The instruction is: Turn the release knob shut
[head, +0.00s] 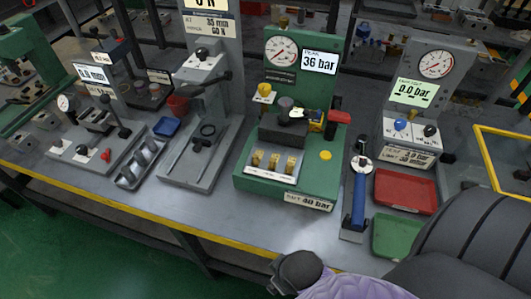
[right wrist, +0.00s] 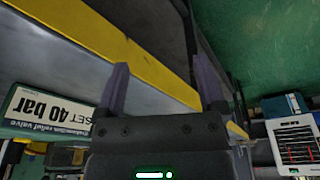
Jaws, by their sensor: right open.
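The green valve stand (head: 318,185) carries a round gauge, a display reading 36 bar and a plate reading SET 40 bar. On it are a yellow knob (head: 264,91), a dark block with a round top (head: 284,126), a red handle (head: 339,117) and a yellow button (head: 325,155). The grey stand to its right, showing 0.0 bar, has a blue knob (head: 400,125) and a black knob (head: 430,130). I cannot tell which is the release knob. My right gripper (right wrist: 163,88) is open and empty, near the yellow bench edge in the right wrist view. My left gripper is out of view.
A blue-handled tool (head: 358,190) lies right of the green stand, beside a red tray (head: 405,191) and a green tray (head: 397,236). A grey lever press (head: 203,150) stands to the left. The bench front before the green stand is clear.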

